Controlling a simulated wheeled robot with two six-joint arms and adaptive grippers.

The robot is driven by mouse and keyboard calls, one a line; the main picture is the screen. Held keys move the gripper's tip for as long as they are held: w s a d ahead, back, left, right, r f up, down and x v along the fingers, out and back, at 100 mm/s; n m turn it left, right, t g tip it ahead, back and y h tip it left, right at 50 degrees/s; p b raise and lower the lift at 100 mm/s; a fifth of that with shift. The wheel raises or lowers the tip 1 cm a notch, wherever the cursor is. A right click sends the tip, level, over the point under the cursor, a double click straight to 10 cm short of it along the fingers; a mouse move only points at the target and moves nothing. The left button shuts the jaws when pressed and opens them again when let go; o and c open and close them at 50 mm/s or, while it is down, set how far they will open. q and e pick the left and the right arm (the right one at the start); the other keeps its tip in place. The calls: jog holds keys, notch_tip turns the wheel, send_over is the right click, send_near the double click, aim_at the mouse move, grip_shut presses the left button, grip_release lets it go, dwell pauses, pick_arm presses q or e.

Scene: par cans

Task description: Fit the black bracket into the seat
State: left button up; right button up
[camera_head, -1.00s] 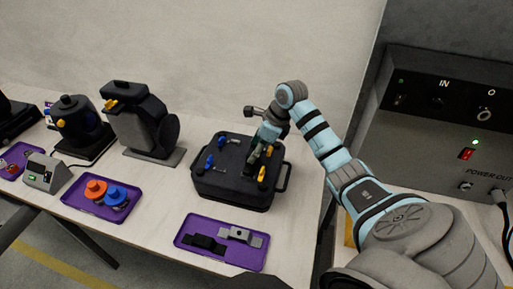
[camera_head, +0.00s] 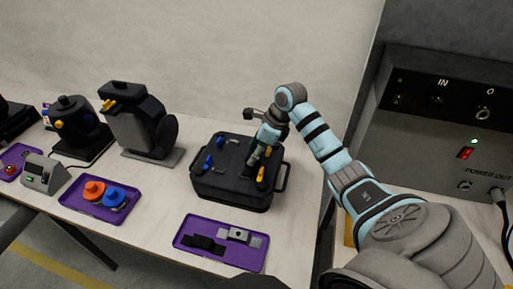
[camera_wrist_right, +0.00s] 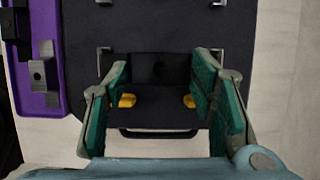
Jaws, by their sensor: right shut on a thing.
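My right gripper (camera_wrist_right: 160,75) is shut on the black bracket (camera_wrist_right: 160,68), a dark block with a round mark in its middle. In the right wrist view the two green-padded fingers stand at its two ends. The bracket is over the top of the black case (camera_wrist_right: 150,25), beside two yellow clips (camera_wrist_right: 127,100). In the head view the right gripper (camera_head: 257,157) points down onto the right part of the case (camera_head: 232,195). The fingers hide most of the bracket there. The seat is hidden under the bracket, and I cannot tell whether they touch. My left gripper is not in view.
A purple tray (camera_head: 215,261) in front of the case holds a grey bracket (camera_head: 240,236) and a black piece (camera_head: 203,243). Another purple tray (camera_head: 78,208) holds orange and blue round parts. Black lamps (camera_head: 140,120) stand to the left. A dark power box (camera_head: 445,130) is at right.

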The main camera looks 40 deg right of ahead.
jog(key=shift+f+b, duration=0.35)
jog(key=shift+f, duration=0.1)
jog(key=o, duration=1.3)
jog(key=shift+o, duration=0.2)
jog(key=v, duration=1.2)
